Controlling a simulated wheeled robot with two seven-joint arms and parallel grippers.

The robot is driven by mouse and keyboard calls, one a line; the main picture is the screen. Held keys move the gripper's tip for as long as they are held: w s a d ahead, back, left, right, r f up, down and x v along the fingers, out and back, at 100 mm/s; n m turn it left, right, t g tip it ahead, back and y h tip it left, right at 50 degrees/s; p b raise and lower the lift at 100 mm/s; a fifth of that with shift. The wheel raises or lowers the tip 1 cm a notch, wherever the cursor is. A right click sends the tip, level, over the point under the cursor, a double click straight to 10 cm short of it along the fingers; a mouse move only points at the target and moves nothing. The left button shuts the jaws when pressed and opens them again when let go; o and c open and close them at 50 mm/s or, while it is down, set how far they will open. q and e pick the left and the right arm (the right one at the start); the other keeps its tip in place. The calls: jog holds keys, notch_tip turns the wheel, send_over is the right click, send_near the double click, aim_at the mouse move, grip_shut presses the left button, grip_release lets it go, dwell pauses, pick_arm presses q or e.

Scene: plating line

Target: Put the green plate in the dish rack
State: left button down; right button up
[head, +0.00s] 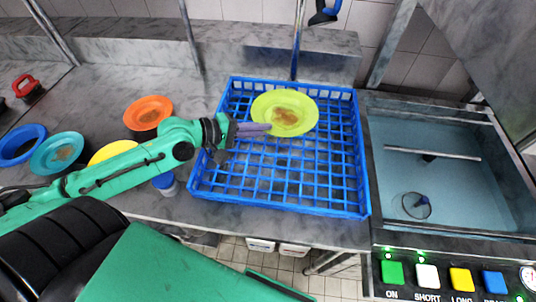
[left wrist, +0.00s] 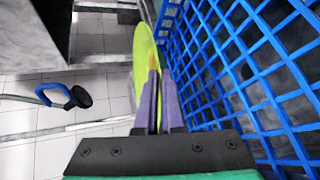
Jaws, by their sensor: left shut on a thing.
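A lime-green plate (head: 300,108) with a brown smear on its face is held over the far part of the blue dish rack (head: 350,190). My left gripper (head: 258,129) is shut on the plate's left rim. In the left wrist view the plate (left wrist: 142,52) shows nearly edge-on between the purple fingers of the gripper (left wrist: 158,100). The rack (left wrist: 255,92) fills the right side of that view. I cannot tell whether the plate touches the rack's grid. My right gripper is not in view.
Left of the rack are an orange plate (head: 147,113), a yellow plate (head: 112,151), a teal plate (head: 57,153) and a blue plate (head: 21,144). A small blue-and-white container (head: 165,184) stands near the rack. A sink (head: 440,185) and colored buttons (head: 427,276) are at the right.

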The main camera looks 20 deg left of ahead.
pick_arm(q)
jog(key=b, duration=0.2)
send_over(265, 164)
notch_tip(265, 164, down, 8)
jog(key=shift+w+d+f, duration=0.1)
jog(key=shift+d+f, duration=0.05)
jog(key=shift+f, duration=0.05)
jog(key=f, duration=0.1)
jog(key=f+b, duration=0.1)
jog(key=f, duration=0.3)
jog(key=shift+a+f, duration=0.1)
jog(key=shift+a, duration=0.15)
jog(key=shift+d, duration=0.1)
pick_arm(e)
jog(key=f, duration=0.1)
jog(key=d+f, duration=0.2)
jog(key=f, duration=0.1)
pick_arm(q)
jog(key=shift+f+b, duration=0.2)
jog(key=shift+b, duration=0.15)
jog(key=c, duration=1.3)
grip_release()
jog(key=shift+r, duration=0.1)
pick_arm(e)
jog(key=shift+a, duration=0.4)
